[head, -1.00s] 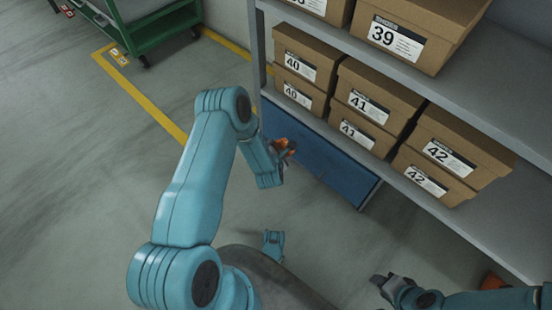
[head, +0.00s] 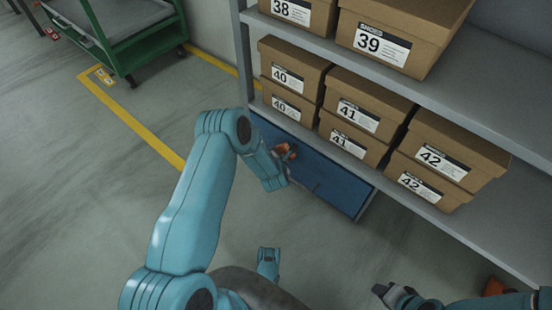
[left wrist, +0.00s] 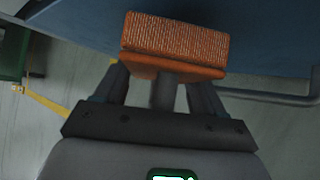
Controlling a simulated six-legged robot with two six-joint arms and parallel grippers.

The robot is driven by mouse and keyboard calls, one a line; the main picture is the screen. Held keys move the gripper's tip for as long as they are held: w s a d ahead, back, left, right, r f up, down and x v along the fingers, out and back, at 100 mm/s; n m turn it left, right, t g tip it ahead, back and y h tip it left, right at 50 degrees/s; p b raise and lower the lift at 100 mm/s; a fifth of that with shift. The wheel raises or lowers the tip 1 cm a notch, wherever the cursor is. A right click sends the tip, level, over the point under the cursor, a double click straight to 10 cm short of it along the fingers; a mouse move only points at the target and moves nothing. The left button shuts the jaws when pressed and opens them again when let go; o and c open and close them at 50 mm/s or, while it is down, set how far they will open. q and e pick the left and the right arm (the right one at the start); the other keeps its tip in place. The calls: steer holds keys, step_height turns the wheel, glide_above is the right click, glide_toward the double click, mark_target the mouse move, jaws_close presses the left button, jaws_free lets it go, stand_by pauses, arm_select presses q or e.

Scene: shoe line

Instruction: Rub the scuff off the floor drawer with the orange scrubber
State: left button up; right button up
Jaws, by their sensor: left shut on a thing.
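The floor drawer (head: 338,188) is a blue front under the lowest shelf. My left gripper (head: 280,155) is in front of its left half, shut on the orange scrubber (head: 287,150). In the left wrist view the scrubber (left wrist: 175,38) sits between the fingers, its ribbed pad toward the blue drawer front (left wrist: 265,45). I cannot tell whether the pad touches the drawer. A faint dark mark may show on the drawer right of the scrubber, too small to be sure. My right gripper (head: 384,291) is low at the right, away from the drawer; its jaws are unclear.
Shoe boxes (head: 345,112) in several sizes fill the grey shelves (head: 480,215) above the drawer. A green cart (head: 125,45) stands at the upper left by a yellow floor line (head: 140,130). An orange object (head: 494,286) is at the lower right.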

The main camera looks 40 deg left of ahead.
arm_select(q)
steer(key=shift+w, duration=1)
stand_by(0.3)
steer(key=shift+d, duration=0.1)
steer(key=shift+s+d, duration=0.15)
steer(key=shift+d, duration=0.75)
steer(key=shift+s+d, duration=0.15)
steer(key=shift+d, duration=0.7)
steer(key=d, duration=1.1)
steer(key=shift+s, duration=0.15)
steer(key=d, duration=0.3)
steer(key=shift+s+d+r, duration=0.1)
steer(key=shift+s+d, duration=0.05)
steer(key=shift+s, duration=0.15)
